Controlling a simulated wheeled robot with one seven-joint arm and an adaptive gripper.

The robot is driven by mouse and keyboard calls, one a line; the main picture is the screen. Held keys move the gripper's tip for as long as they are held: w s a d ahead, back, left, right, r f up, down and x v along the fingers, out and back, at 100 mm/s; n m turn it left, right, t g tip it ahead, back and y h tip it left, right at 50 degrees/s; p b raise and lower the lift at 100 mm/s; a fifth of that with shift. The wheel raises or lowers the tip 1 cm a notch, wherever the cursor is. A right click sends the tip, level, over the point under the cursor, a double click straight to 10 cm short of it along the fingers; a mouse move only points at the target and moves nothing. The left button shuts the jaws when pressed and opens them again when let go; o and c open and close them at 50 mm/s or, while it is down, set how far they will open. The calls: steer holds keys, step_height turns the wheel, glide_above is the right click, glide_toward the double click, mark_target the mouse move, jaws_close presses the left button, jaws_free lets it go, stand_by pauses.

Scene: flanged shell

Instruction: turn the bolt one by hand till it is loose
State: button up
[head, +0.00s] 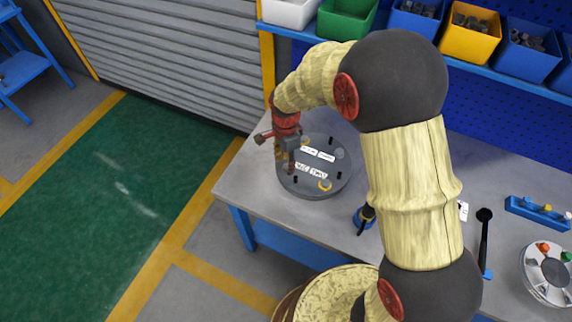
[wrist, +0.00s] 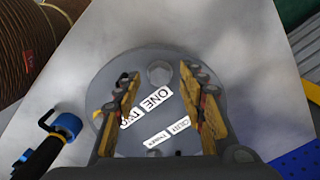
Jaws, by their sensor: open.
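The flanged shell is a round grey plate (head: 308,188) lying on the grey workbench, with white labels and dark upright pegs. It also shows in the wrist view (wrist: 135,70). Bolt one appears as a round grey head (wrist: 160,74) beside the label ONE (wrist: 157,98) in the wrist view; my gripper seems to cover it in the head view. My gripper (head: 290,168) points down over the plate's left side. In the wrist view its two fingers (wrist: 160,82) are apart, one each side of the head; I cannot tell whether they touch it. A yellow ring (head: 325,186) sits near the label TWO.
A black-handled tool (head: 484,240), a blue holder (head: 538,212) and a round silver part (head: 547,275) lie farther right. Bins (head: 470,35) line the back shelf. The bench's left end is clear.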

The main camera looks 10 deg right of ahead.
steer(key=shift+f, duration=0.9)
steer(key=shift+c, duration=1.4)
steer(key=c, duration=0.7)
jaws_close()
